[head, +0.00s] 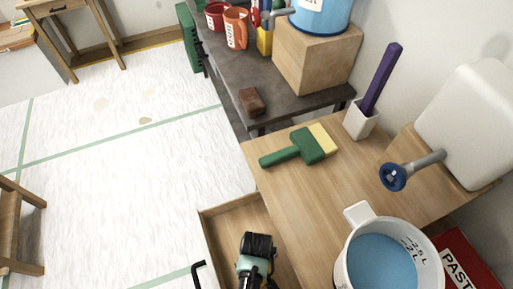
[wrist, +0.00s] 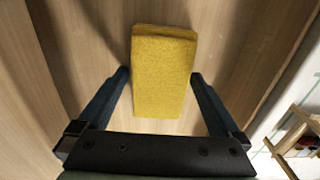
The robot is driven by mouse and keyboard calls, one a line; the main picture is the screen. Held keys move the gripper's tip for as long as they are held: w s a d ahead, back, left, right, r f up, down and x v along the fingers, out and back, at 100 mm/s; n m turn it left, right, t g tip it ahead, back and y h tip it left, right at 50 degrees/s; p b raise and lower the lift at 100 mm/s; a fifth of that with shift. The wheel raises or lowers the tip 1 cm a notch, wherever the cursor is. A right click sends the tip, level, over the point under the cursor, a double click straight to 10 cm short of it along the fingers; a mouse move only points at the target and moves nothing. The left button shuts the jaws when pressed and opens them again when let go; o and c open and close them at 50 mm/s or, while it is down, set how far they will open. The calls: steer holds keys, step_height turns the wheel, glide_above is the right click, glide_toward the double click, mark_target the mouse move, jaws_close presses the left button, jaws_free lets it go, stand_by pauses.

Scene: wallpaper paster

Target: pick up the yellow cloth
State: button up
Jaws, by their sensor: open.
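The yellow cloth (wrist: 165,65) shows in the wrist view as a thick folded block lying on a wooden surface, which appears to be the drawer floor. My gripper (wrist: 160,78) is open, with one dark finger on each side of the cloth's near part. Small gaps show between the cloth and the fingers, and I cannot tell the height above it. In the head view my arm's end is over the open wooden drawer (head: 222,222), and the cloth is hidden there.
The drawer walls stand close around my gripper. On the wooden tabletop (head: 300,195) above are a green brush (head: 300,147), a white measuring jug (head: 410,235) with blue liquid and a white holder (head: 360,122) with a purple stick.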

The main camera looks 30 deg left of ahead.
steer(key=c, duration=1.1)
steer(key=shift+c, duration=0.2)
